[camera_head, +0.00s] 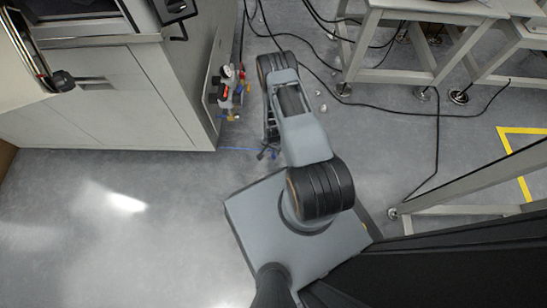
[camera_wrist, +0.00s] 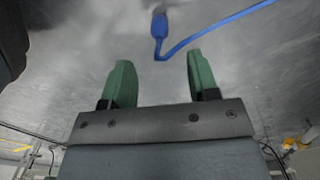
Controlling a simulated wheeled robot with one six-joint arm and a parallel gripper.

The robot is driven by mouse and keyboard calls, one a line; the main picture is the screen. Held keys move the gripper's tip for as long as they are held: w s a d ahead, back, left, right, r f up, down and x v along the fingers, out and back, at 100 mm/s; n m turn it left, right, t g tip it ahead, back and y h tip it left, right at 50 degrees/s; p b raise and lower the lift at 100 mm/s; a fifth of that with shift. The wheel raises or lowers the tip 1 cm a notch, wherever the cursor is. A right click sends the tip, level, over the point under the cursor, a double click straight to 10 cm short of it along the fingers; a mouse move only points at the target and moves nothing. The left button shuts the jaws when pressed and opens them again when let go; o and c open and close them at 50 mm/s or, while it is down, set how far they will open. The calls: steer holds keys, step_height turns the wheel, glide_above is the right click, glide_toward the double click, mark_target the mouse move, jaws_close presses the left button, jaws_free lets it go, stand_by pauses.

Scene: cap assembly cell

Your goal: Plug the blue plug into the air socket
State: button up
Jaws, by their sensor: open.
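The blue plug (camera_wrist: 160,28) shows at the top of the wrist view, with a greyish tip upward and its blue cable (camera_wrist: 215,27) bending away to the upper right. My gripper (camera_wrist: 159,62) has two green fingers spread wide apart with nothing between them. The plug is beyond the fingertips, roughly centred between them, and apart from both. In the head view a thin blue line (camera_head: 238,149) runs near the cabinet's lower corner; the plug itself is too small to tell there. Air fittings (camera_head: 228,92) with red, yellow and blue parts are on the cabinet's side; I cannot tell which is the socket.
A grey cabinet (camera_head: 95,105) stands left of my arm. Metal table frames (camera_head: 400,40) stand at the upper right. Black cables (camera_head: 400,112) run across the floor there. The floor (camera_head: 95,220) at lower left is clear.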

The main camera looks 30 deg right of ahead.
mark_target(274, 155)
steer(key=shift+f+b, duration=0.5)
steer(key=shift+f, duration=1.25)
steer(key=shift+f, duration=0.1)
step_height(274, 155, down, 5)
steer(key=b, duration=0.3)
steer(key=shift+d, duration=0.1)
steer(key=c, duration=1)
